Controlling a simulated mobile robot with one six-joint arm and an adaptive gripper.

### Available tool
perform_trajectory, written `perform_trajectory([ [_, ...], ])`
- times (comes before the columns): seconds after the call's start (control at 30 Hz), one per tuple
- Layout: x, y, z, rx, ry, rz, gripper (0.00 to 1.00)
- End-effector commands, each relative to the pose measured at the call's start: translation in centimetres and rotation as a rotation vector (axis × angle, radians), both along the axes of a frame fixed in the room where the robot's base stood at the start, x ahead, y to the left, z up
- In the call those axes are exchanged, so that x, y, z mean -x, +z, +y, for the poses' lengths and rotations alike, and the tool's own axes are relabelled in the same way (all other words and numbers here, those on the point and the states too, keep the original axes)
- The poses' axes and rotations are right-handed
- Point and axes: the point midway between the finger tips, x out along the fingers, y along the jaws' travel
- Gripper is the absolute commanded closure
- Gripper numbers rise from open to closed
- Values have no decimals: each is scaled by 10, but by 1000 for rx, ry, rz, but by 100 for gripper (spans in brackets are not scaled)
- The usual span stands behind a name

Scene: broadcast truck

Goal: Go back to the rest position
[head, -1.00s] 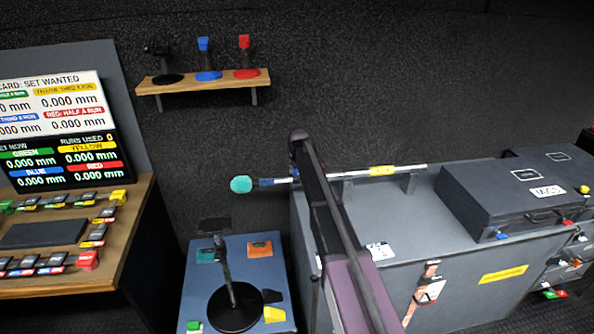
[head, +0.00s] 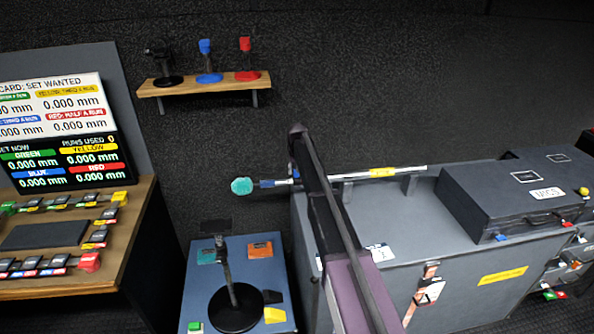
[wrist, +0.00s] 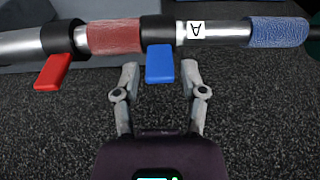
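My gripper (wrist: 160,74) is open in the wrist view, its two grey fingers spread below a silver pole (wrist: 222,31). A blue lever (wrist: 160,63) hangs from a black collar on the pole and appears between the fingertips, with a gap on each side. I cannot tell whether it lies at the same depth. A red lever (wrist: 53,72) hangs further left. In the head view my arm crosses the middle of the picture, and the gripper does not show. The pole there (head: 408,168) has a turquoise end (head: 242,186) and lies on supports.
The pole lies over a grey cabinet (head: 440,290) with a dark case (head: 515,200) on top. A blue-topped stand (head: 205,292) holds a black microphone stand (head: 236,308). A wooden desk (head: 130,225) is at left. A shelf (head: 205,85) is on the wall.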

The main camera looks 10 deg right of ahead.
Motion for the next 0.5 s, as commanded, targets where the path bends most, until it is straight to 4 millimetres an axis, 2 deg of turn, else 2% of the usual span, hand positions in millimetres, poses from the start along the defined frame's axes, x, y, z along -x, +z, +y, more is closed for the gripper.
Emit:
perform_trajectory([
  [0.37, 0, 0, 0, 0, 0, -2, 31],
  [0.5, 10, 0, 0, 0, 0, 2, 31],
])
